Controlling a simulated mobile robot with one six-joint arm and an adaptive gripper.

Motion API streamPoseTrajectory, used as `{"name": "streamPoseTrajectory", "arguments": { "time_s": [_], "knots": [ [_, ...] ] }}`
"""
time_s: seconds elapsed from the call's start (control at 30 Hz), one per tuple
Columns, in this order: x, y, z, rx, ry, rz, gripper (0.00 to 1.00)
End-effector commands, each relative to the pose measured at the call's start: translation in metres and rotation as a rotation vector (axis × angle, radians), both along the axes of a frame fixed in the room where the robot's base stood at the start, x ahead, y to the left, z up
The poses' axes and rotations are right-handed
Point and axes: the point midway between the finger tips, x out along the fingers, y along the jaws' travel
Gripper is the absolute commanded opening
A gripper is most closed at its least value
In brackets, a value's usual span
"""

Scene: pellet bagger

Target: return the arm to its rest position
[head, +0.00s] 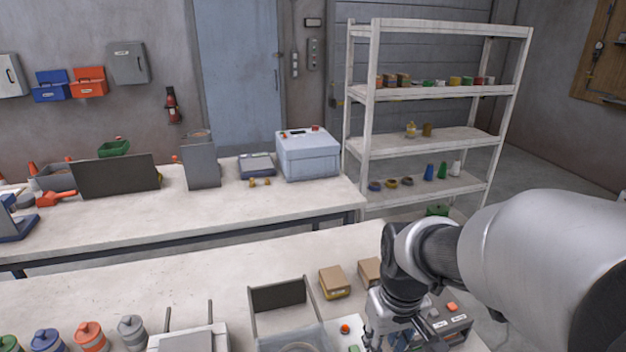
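My arm comes in from the right edge of the head view and bends down over the front table. My gripper (378,335) hangs at the wrist's lower end, near the bottom of the picture. Its fingers are small, partly cut off and crowded by the things behind them, so I cannot tell whether they are open or shut. A control box with buttons (459,322) lies just right of my gripper. A grey bin or machine frame with a dark back panel (279,296) stands to its left.
Two cardboard boxes (334,282) stand behind the gripper. A second table (230,207) holds a white-blue machine (308,155) and dark panels. A white shelf rack (438,91) stands at the back right. The front table's middle left is clear.

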Motion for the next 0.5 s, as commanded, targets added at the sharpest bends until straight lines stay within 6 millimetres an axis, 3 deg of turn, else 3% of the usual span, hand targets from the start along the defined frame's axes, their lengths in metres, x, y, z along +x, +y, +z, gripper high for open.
{"name": "streamPoseTrajectory", "arguments": {
  "time_s": [0.03,0.2,0.33,0.5],
  "knots": [
    [-0.012,0.000,0.020,0.002,-0.041,-0.018,0.30],
    [-0.059,-0.001,0.064,0.014,-0.146,-0.087,0.30],
    [-0.094,-0.002,0.083,0.025,-0.221,-0.135,0.30],
    [-0.127,-0.003,0.093,0.041,-0.289,-0.182,0.30]
  ]
}}
